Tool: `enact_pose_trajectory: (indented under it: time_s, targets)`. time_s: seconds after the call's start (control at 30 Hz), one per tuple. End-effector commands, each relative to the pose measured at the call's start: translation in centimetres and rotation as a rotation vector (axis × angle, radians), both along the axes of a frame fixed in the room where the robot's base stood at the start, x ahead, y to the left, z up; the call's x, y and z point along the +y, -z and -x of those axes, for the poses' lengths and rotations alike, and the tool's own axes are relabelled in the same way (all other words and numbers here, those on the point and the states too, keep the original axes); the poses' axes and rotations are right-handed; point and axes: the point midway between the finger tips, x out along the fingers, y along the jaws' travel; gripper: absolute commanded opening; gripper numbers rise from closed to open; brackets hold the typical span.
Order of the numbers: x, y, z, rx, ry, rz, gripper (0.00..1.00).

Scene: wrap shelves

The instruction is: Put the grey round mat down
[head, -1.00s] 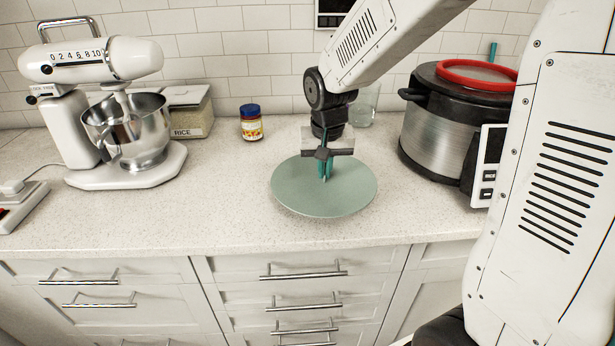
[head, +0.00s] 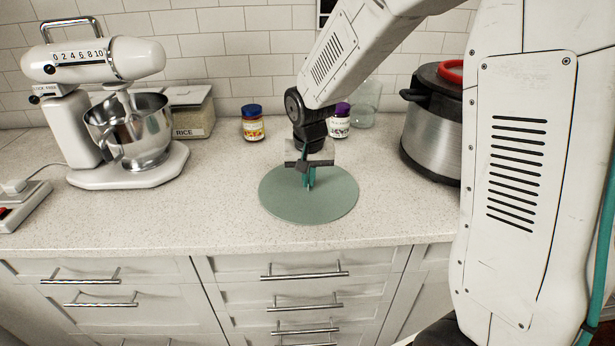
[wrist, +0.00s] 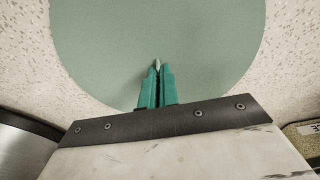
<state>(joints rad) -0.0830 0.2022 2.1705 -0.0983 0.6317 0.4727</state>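The grey round mat (head: 325,204) is a flat, grey-green disc over the white speckled countertop, in the middle of the head view. It looks level and lies on or very close to the counter; I cannot tell if it touches. My gripper (head: 308,184) points down at the mat with its teal fingers close together, shut on it. In the wrist view the mat (wrist: 200,45) fills the upper middle, and the fingertips (wrist: 157,66) are nearly together over it, with a small pale bit between them. The exact grip point is hidden by the fingers.
A stand mixer (head: 130,130) and a rice box (head: 192,112) stand at left. A jar with a blue lid (head: 252,124), a jar with a purple lid (head: 340,124) and a glass jar (head: 365,105) stand behind. A cooker (head: 432,135) is at right. The countertop (head: 215,205) left of the mat is clear.

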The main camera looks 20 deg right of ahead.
Motion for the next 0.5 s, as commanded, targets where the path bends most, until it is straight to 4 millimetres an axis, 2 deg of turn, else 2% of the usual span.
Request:
enact_pose_trajectory:
  time_s: [0.03,0.1,0.37,0.5]
  targets:
    - [-0.01,0.09,0.01,0.0,0.0,0.0,0.09]
    - [-0.01,0.06,0.0,0.0,0.0,0.0,0.25]
    - [-0.01,0.02,0.01,0.0,0.0,0.0,0.25]
    - [0.03,-0.87,0.06,-0.001,0.0,0.0,0.25]
